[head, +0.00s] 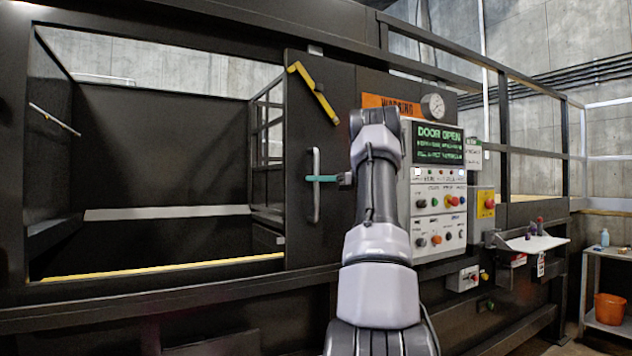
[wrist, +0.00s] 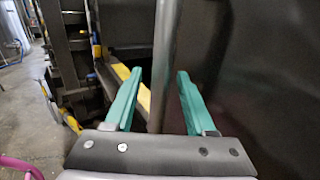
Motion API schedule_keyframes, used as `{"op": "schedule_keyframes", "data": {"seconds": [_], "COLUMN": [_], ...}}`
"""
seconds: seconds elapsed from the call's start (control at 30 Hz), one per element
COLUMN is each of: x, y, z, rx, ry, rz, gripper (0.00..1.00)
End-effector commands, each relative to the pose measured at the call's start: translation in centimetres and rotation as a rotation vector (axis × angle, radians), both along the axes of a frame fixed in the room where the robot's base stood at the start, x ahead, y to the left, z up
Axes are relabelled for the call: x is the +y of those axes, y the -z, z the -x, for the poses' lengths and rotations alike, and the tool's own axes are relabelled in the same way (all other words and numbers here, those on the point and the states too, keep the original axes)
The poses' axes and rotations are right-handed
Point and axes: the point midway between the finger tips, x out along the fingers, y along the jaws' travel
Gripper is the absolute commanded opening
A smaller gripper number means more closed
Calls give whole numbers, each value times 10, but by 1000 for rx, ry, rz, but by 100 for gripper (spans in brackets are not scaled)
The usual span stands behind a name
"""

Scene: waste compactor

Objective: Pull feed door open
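The feed door (head: 300,245) appears to be the dark panel at the right edge of a wide opening, with a yellow angled bar (head: 318,95) near its top. Its vertical grey handle (head: 316,210) stands on the panel. My gripper (head: 322,179) reaches the handle from the right at mid-height. In the wrist view, the teal fingers of my gripper (wrist: 160,73) are apart, with the handle bar (wrist: 165,35) between them. The handle's lower part is hidden behind the gripper's body in the wrist view.
The opening (head: 165,150) left of the panel shows a dark interior with a yellow lower edge (head: 170,269). A control panel (head: 437,190) right of my arm has a screen reading "DOOR OPEN" (head: 438,143). A shelf (head: 535,243) juts out farther right, near an orange bucket (head: 609,309).

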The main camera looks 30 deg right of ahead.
Motion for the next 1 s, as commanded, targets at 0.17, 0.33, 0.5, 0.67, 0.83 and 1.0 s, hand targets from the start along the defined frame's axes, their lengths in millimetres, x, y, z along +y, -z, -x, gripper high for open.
{"op": "schedule_keyframes", "data": {"seconds": [0.17,0.33,0.5,0.67,0.83,1.0], "x": [-1,-7,-30,-58,-79,-88], "y": [2,2,3,3,3,2], "z": [0,4,20,40,55,62], "rx": [3,4,5,4,4,2], "ry": [1,3,6,5,3,1], "rz": [0,1,0,1,0,0], "gripper": [55,55,55,55,55,55]}}
